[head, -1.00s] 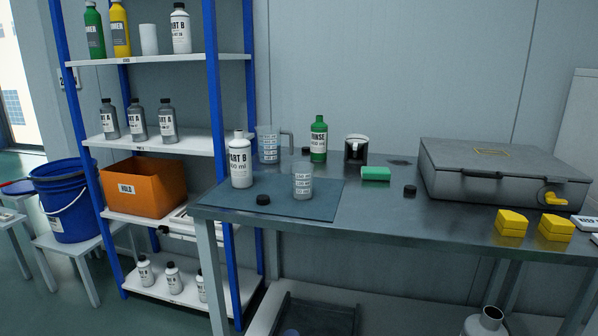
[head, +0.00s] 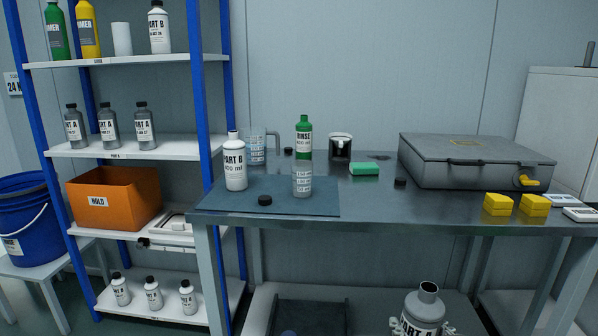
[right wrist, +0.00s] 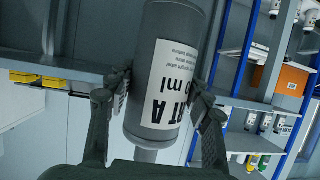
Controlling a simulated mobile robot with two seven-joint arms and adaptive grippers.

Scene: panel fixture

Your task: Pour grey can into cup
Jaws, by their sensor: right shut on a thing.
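The grey can (head: 423,306), labelled PART A, is held at the lower edge of the head view, in front of the table and below its top. Its neck is up and no cap shows on it. My right gripper (head: 422,327) is shut around its body; the right wrist view also shows the can (right wrist: 163,75) between the two fingers (right wrist: 160,100). The clear graduated cup (head: 301,180) stands upright on the blue-grey mat (head: 325,207), up and left of the can and apart from it. Its contents are hard to tell. My left gripper is not in view.
A white PART B bottle (head: 235,168), a black cap (head: 265,200) and a clear jug (head: 257,147) are near the cup. A green rinse bottle (head: 304,140) stands behind. A grey case (head: 470,160) and yellow blocks (head: 498,205) are at right. The table's front-middle is clear.

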